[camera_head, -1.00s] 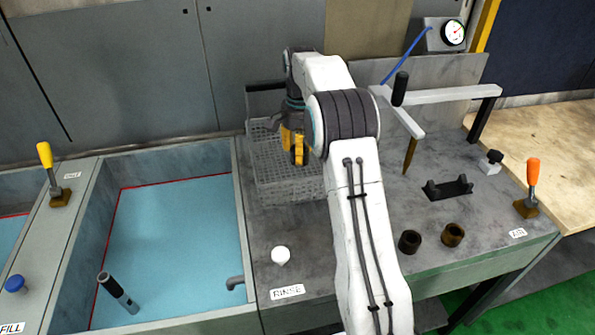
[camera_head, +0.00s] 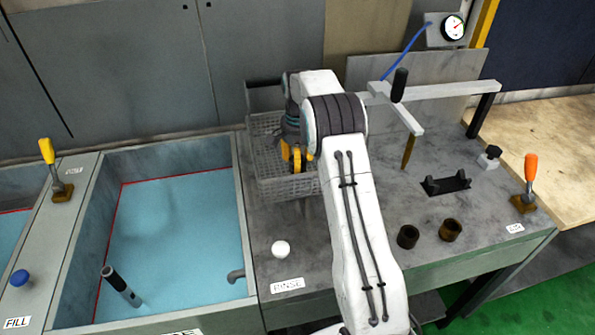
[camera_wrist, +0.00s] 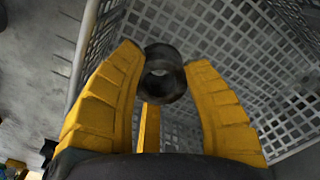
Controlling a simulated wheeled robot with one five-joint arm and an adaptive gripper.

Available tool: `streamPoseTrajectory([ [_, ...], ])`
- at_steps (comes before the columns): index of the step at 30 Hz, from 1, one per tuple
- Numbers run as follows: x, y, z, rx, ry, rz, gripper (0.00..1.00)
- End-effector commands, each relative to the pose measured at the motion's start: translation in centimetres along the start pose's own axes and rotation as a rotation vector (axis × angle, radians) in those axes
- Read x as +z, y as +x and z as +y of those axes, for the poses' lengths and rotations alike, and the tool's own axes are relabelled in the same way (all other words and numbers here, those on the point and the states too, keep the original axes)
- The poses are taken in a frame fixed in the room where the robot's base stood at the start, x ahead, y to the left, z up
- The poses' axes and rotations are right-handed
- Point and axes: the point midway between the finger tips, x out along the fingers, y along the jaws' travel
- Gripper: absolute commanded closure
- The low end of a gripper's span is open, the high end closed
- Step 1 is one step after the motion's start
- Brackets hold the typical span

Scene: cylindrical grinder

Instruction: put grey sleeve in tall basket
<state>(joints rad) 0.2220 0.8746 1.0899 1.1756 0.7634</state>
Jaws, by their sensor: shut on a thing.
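The grey sleeve (camera_wrist: 164,74), a short dark ring with a round hole, sits between the two yellow fingertips of my gripper (camera_wrist: 165,85) in the wrist view. My gripper is shut on it. The pale grey mesh basket (camera_head: 262,172) stands on the bench behind the tank's right side. In the head view my gripper (camera_head: 297,163) points down over the basket, its fingers at about rim height. The mesh walls (camera_wrist: 225,30) surround the sleeve in the wrist view. The sleeve is hidden in the head view.
Two dark brown sleeves (camera_head: 408,237) (camera_head: 450,230) stand on the bench to the right. A black cradle (camera_head: 446,185) and an orange-handled lever (camera_head: 530,170) are further right. A water-filled tank (camera_head: 180,235) lies left. A white knob (camera_head: 281,249) stands in front of the basket.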

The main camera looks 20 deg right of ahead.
Motion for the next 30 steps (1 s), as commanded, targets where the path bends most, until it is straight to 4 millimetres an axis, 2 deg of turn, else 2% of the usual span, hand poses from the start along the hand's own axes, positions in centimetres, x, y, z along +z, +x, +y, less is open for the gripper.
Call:
streamPoseTrajectory([
  [9, 0.1, 3.8, 0.1, 0.001, 0.0, -0.001, 0.91],
  [28, -0.3, 5.0, -0.3, -0.001, 0.0, 0.001, 0.91],
  [29, -0.3, 5.0, -0.3, 0.0, 0.0, 0.0, 0.53],
  [30, -0.3, 4.9, -0.3, 0.0, 0.0, 0.0, 0.49],
])
